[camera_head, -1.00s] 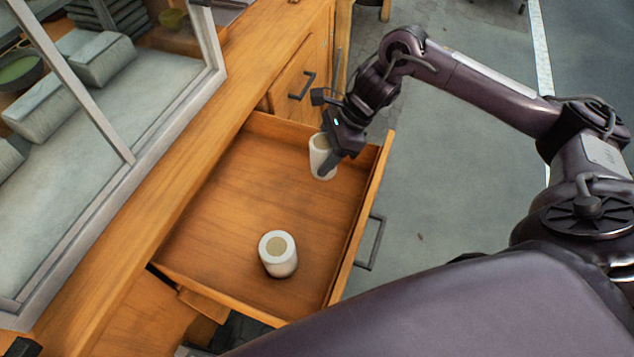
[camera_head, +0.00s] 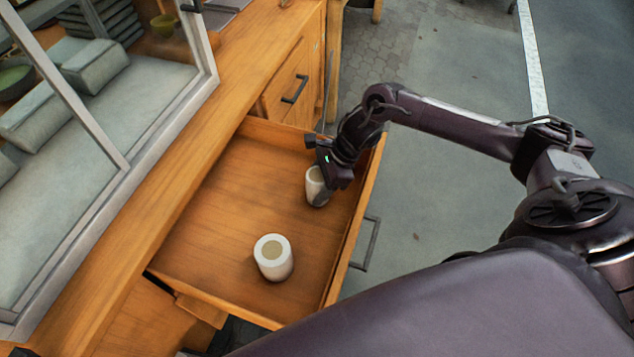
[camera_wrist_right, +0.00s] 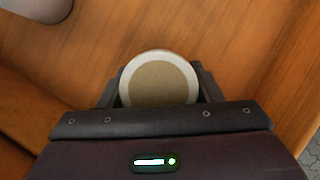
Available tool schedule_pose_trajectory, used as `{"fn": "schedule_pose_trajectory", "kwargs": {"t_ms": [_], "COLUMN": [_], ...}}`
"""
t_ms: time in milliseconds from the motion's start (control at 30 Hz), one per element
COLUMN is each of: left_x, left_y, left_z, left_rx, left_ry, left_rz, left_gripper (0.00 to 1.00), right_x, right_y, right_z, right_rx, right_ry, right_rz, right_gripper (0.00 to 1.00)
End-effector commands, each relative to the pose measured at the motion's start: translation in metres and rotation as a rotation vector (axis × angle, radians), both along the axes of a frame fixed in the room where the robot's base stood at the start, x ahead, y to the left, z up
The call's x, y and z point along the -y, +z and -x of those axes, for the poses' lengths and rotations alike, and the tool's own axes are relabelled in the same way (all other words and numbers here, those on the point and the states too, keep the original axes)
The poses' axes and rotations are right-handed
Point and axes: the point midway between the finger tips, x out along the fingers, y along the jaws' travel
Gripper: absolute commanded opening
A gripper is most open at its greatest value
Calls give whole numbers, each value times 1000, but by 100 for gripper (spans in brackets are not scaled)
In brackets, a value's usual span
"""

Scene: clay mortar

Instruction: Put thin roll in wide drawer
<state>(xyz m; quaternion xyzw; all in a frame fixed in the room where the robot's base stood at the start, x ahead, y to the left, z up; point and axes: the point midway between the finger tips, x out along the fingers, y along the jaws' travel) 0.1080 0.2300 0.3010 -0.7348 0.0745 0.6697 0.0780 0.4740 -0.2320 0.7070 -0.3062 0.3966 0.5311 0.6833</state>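The wide drawer (camera_head: 215,215) is pulled open below the wooden counter. A thin white roll (camera_head: 315,184) with a tan core is between the fingers of my right gripper (camera_head: 322,194), low inside the drawer near its far right corner. The right wrist view shows this roll (camera_wrist_right: 158,82) end-on, with a dark finger on each side. Whether its lower end touches the drawer floor is hard to tell. A thicker white roll (camera_head: 273,257) stands upright in the nearer part of the drawer; its edge also shows in the right wrist view (camera_wrist_right: 38,8). My left gripper is not in view.
A closed drawer (camera_head: 290,88) with a dark handle lies beyond the open one. A glass-fronted cabinet (camera_head: 110,130) stands on the counter at left. The drawer floor between the rolls is clear. The drawer's front wall (camera_head: 357,215) is beside my right arm.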

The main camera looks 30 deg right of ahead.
Motion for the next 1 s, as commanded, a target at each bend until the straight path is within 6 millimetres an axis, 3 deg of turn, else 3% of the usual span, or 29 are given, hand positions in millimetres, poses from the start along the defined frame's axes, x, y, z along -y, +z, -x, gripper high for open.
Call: {"fn": "schedule_pose_trajectory", "kwargs": {"t_ms": [100, 467, 1000], "left_x": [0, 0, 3], "left_y": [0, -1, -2], "left_z": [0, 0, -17], "left_rx": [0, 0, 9], "left_ry": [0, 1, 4], "left_rz": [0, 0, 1], "left_gripper": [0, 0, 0], "right_x": [0, 4, 52], "right_y": [0, 6, 92], "right_z": [0, 0, 12], "right_rx": [0, 2, 3], "right_ry": [0, 0, -2], "right_rz": [0, 1, 1], "right_gripper": [73, 73, 73]}}
